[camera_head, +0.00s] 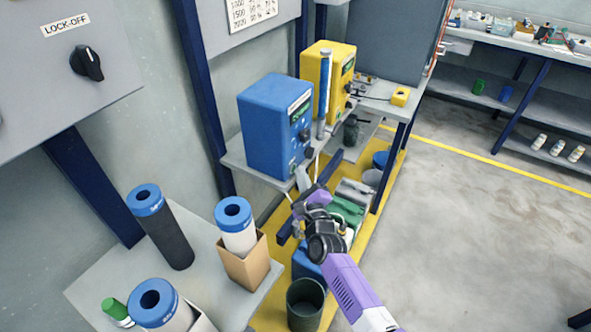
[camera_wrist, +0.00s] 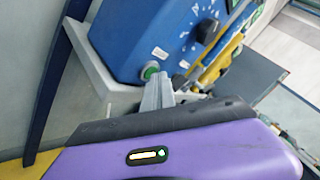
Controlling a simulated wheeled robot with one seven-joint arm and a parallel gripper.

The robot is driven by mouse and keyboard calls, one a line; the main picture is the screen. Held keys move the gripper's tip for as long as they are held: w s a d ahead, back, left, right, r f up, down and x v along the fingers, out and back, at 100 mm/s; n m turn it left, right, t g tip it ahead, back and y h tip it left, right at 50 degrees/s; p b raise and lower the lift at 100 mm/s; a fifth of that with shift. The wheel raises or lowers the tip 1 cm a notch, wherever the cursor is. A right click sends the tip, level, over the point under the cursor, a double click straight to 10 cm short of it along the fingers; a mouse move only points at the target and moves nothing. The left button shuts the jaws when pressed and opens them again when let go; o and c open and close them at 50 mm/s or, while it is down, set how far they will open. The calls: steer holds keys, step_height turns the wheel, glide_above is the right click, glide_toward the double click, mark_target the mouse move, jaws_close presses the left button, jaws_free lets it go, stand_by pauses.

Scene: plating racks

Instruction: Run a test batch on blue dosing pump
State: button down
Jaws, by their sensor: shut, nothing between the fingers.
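The blue dosing pump (camera_head: 270,135) is a blue box on a grey wall shelf, with a small display and a dark knob on its front. In the wrist view the pump (camera_wrist: 145,38) fills the upper middle, and a green button (camera_wrist: 150,70) shows low on its front beside a dark knob (camera_wrist: 207,30). My gripper (camera_head: 302,178) is at the pump's lower front edge. In the wrist view its shut, empty fingers (camera_wrist: 158,82) point at the green button. I cannot tell whether they touch it.
Blue-capped cylinders (camera_head: 165,235) stand on the near-left table. Containers sit below the shelf. The floor (camera_head: 480,220) at right is clear.

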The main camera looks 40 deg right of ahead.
steer(key=shift+s+d+b, duration=0.25)
steer(key=shift+s+b, duration=0.2)
steer(key=shift+s, duration=0.4)
steer(key=shift+s, duration=0.1)
steer(key=s+b, duration=0.1)
steer(key=s+d+b, duration=0.1)
steer(key=s, duration=0.1)
steer(key=s+b, duration=0.1)
steer(key=shift+s+d, duration=0.25)
steer(key=shift+d, duration=0.1)
stand_by(0.7)
